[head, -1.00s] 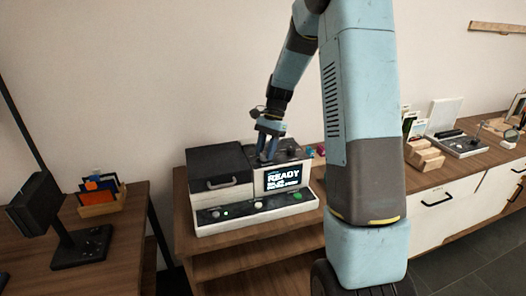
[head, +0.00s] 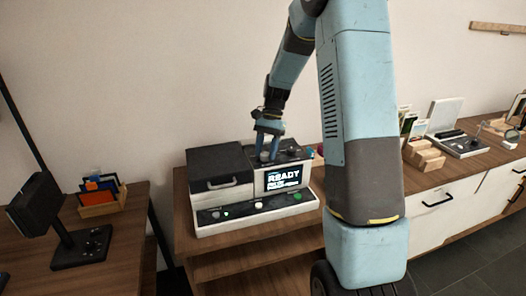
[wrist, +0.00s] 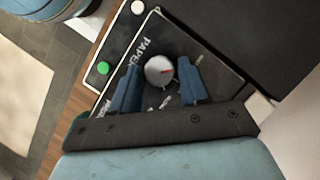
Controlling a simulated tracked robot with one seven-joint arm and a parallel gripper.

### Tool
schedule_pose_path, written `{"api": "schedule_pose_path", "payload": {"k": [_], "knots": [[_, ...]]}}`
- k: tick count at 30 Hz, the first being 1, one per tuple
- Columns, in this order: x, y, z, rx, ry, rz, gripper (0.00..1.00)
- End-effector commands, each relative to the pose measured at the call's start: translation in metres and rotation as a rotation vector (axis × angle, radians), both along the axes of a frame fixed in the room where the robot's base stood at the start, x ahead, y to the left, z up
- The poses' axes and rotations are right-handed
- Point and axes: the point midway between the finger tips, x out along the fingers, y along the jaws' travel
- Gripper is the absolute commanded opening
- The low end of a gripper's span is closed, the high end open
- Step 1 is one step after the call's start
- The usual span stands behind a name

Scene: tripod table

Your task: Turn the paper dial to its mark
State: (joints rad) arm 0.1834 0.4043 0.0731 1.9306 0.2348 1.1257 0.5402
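The paper dial (wrist: 156,74) is a round silver knob with a red pointer line, set in a black panel beside the printed word PAPER. In the wrist view the red line points to the right, towards one finger. Small white marks lie around the knob, too small to read. My gripper (wrist: 161,64) is open, with one blue finger on either side of the knob. I cannot tell whether the fingers touch it. In the head view my gripper (head: 267,150) points down over the top of the printer (head: 222,200), where the dial is not clearly visible.
The printer's lit screen (head: 283,178) reads READY. A green button (wrist: 102,68) and a white button (wrist: 138,7) are beside the dial panel. The printer's dark lid (head: 216,160) is left of my gripper. A desk with a card holder (head: 98,205) stands further left.

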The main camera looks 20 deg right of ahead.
Motion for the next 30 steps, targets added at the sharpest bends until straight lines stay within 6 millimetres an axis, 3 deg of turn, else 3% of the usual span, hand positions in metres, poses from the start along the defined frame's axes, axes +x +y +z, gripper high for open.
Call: {"api": "schedule_pose_path", "payload": {"k": [4, 14, 20, 30], "knots": [[-0.001, 0.001, 0.000, 0.001, 0.002, 0.001, 0.59], [0.000, 0.000, 0.004, 0.002, 0.003, 0.001, 0.59], [0.008, -0.007, 0.029, 0.001, -0.001, 0.001, 0.59], [0.027, -0.026, 0.090, 0.000, 0.000, 0.001, 0.59]]}}
